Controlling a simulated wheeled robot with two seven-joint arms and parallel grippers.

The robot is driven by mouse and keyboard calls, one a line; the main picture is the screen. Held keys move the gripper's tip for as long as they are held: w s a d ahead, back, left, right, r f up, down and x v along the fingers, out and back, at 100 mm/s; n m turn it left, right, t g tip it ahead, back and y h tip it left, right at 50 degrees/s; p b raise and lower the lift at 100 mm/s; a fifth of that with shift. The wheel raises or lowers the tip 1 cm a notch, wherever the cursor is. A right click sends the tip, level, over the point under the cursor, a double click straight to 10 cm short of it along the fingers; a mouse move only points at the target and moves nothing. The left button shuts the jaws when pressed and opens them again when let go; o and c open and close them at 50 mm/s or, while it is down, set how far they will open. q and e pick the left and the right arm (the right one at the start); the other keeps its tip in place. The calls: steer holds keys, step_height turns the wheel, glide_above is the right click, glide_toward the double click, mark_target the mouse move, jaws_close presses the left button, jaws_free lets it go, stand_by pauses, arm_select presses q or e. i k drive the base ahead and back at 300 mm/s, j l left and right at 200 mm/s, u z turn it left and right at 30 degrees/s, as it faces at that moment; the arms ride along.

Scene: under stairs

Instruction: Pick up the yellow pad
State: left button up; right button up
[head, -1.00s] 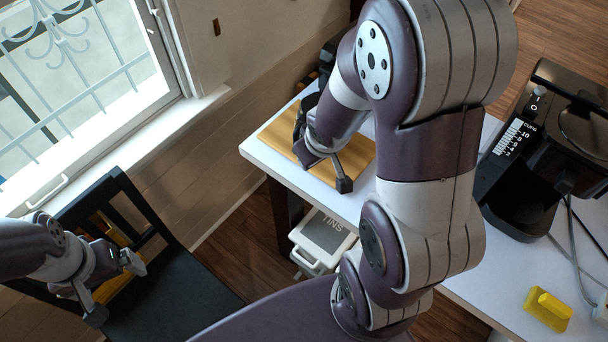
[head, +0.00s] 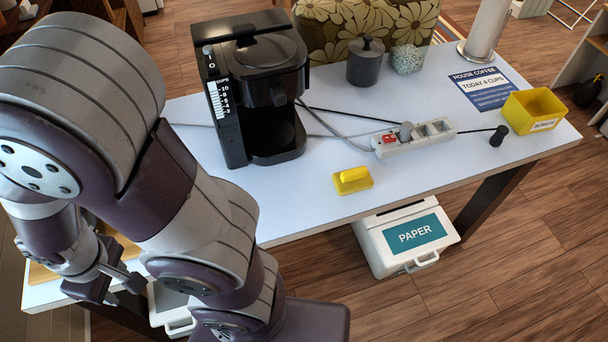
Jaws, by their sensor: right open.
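The yellow pad (head: 352,181) lies flat on the white table (head: 300,205) near its front edge, with a raised yellow grip on top. It stands clear of other things, right of the coffee machine's foot. My right gripper (head: 118,288) is at the lower left, over the table's left end, well apart from the pad. It is open, and nothing shows between its fingers. My right arm hides part of the table's left end. My left gripper is out of view.
A black coffee machine (head: 250,90) stands behind the pad to the left. A power strip (head: 414,138) with cables, a dark canister (head: 366,62), a yellow box (head: 533,110) and a sign (head: 483,88) are on the table. A white PAPER bin (head: 405,238) stands below. The table around the pad is clear.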

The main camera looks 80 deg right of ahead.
mark_target(356, 180)
steer(key=z, duration=3.35)
steer(key=i+l, duration=0.45)
steer(key=i+l+u, duration=0.15)
steer(key=u, duration=0.3)
steer(key=i+l+u, duration=0.1)
steer(key=u, duration=0.4)
steer(key=i+l+u, duration=0.1)
steer(key=l+u, duration=0.55)
steer(key=u, duration=0.7)
